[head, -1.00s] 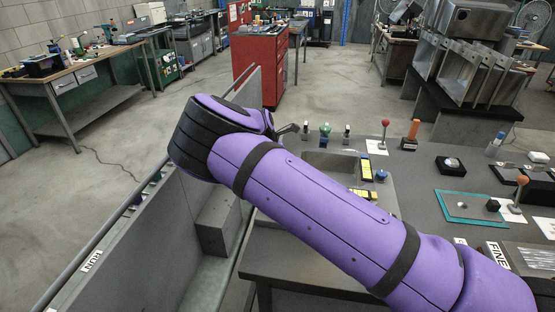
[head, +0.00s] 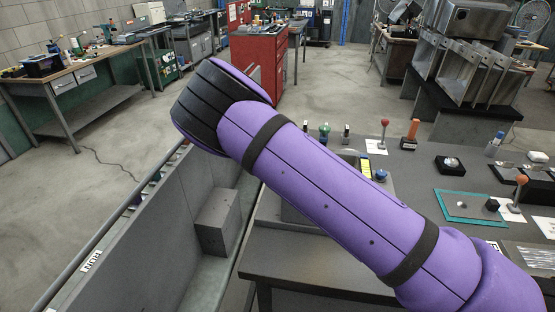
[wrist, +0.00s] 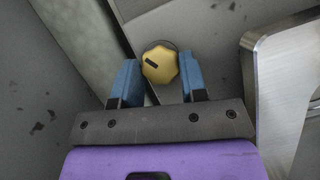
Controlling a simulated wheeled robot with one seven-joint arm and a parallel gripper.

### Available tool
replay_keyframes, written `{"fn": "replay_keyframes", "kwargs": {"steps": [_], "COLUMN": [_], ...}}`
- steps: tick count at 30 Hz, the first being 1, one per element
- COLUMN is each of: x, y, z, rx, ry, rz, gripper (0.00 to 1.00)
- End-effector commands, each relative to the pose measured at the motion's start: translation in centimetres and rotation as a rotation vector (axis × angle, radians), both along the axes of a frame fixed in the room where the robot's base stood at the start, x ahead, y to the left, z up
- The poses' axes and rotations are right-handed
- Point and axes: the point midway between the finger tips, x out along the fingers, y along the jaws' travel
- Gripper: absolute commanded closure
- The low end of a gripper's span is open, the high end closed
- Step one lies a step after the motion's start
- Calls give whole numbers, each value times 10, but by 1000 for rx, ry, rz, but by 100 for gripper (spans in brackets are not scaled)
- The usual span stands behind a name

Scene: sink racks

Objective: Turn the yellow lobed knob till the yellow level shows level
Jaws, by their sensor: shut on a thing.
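The yellow lobed knob (wrist: 160,66) sits upper middle in the wrist view, with a dark mark on its face slanting down to the right. My gripper (wrist: 159,72) has its two blue fingers on either side of the knob and is shut on it.
A curved metal piece (wrist: 262,85) stands close on the right in the wrist view. In the head view, a red-topped lever (head: 384,126), an orange-handled item (head: 413,130) and a teal frame (head: 447,214) are on the bench. A grey block (head: 216,222) sits beside the bench.

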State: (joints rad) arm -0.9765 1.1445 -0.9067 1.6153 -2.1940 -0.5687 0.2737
Motion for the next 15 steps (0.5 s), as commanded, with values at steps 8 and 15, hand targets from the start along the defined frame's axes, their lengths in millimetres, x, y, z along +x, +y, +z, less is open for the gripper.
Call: {"fn": "replay_keyframes", "kwargs": {"steps": [8, 15], "x": [0, -1], "y": [-1, -1], "z": [0, -1], "rx": [3, 1], "ry": [1, 1], "rz": [155, 218], "gripper": [84, 84]}}
